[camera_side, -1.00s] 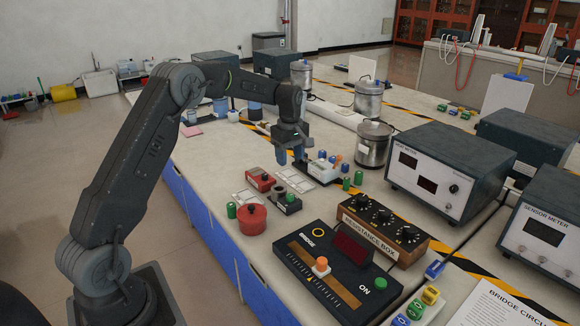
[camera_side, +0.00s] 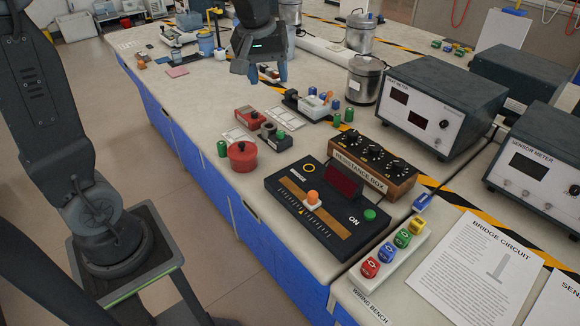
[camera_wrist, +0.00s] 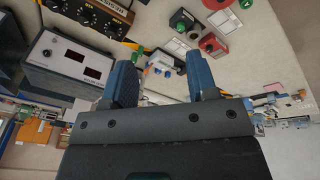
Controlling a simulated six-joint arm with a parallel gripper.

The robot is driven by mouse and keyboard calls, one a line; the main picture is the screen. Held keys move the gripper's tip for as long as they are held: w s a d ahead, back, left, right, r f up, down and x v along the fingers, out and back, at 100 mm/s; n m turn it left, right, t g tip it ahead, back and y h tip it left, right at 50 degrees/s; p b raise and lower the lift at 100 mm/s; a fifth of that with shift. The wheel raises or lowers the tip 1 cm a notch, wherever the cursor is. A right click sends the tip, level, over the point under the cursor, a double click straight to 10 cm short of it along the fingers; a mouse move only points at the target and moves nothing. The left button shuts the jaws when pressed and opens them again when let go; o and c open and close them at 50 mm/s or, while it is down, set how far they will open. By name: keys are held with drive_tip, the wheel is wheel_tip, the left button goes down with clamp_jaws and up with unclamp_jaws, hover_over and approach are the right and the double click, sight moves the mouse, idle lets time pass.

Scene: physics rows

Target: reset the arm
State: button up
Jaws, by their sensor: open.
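My gripper (camera_side: 268,76) is above the bench, behind the small parts, with its blue fingers pointing down. In the wrist view my gripper (camera_wrist: 160,85) shows two blue fingers spread apart with nothing held between them. The fingers appear clear of the bench top. A white block with blue and green terminals (camera_side: 315,106) lies to the right of my gripper in the side view. The arm's links stand at the left of the side view.
A bridge panel (camera_side: 330,235), a resistance box (camera_side: 372,170), a red round pot (camera_side: 242,156) and small terminal modules (camera_side: 250,118) crowd the bench front. A metal can (camera_side: 365,80) and a meter (camera_side: 440,105) stand to the right.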

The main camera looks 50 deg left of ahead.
drive_tip(key=s+d+m+t, duration=0.1)
drive_tip(key=s+d+m, duration=0.1)
drive_tip(key=s, duration=0.4)
drive_tip(key=s+d+f+m+t, duration=0.1)
drive_tip(key=s+d+m, duration=0.2)
drive_tip(key=s, duration=0.3)
drive_tip(key=s+d+m, duration=0.3)
drive_tip(key=s+m, duration=0.1)
drive_tip(key=s, duration=0.2)
drive_tip(key=shift+s+f+t+h, duration=0.2)
drive_tip(key=shift+t+h, duration=0.1)
drive_tip(key=shift+t, duration=0.1)
